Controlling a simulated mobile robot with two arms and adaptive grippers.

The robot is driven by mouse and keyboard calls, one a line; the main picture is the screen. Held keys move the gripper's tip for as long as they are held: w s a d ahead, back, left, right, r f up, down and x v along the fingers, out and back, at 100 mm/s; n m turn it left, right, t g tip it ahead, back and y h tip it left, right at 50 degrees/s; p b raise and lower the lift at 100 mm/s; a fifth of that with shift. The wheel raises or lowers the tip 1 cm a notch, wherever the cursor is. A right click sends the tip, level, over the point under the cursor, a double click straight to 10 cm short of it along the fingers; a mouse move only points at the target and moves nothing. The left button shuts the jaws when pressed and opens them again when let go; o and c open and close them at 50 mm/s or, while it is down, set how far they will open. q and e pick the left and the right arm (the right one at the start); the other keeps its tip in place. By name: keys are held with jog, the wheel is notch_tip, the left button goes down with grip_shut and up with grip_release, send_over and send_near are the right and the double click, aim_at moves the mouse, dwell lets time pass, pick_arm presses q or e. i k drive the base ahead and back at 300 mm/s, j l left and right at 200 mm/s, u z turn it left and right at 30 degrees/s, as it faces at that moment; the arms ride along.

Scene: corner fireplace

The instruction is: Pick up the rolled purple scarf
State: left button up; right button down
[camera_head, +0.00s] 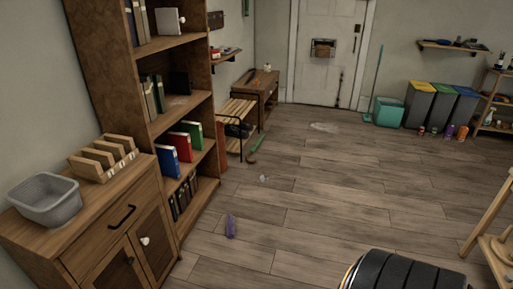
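A small purple roll (230,226), which looks like the rolled scarf, lies on the wooden floor (330,220) in the head view. It is left of the picture's middle, in front of the bookshelf and apart from it. Nothing covers it. Neither of my grippers shows in this view.
A wooden cabinet (88,218) with a grey bin (45,200) and a tall bookshelf (105,75) line the left. A dark ribbed shape (400,272), which I cannot identify, fills the bottom right. Wooden furniture (490,240) stands at the right edge. The middle floor is mostly clear.

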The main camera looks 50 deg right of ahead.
aim_at(230, 226)
jog(key=z, duration=1.35)
jog(key=i+l+u, duration=0.3)
jog(key=i+l, duration=0.35)
jog(key=i, duration=0.25)
jog(key=i+l+u, duration=0.3)
jog(key=i+l, duration=0.5)
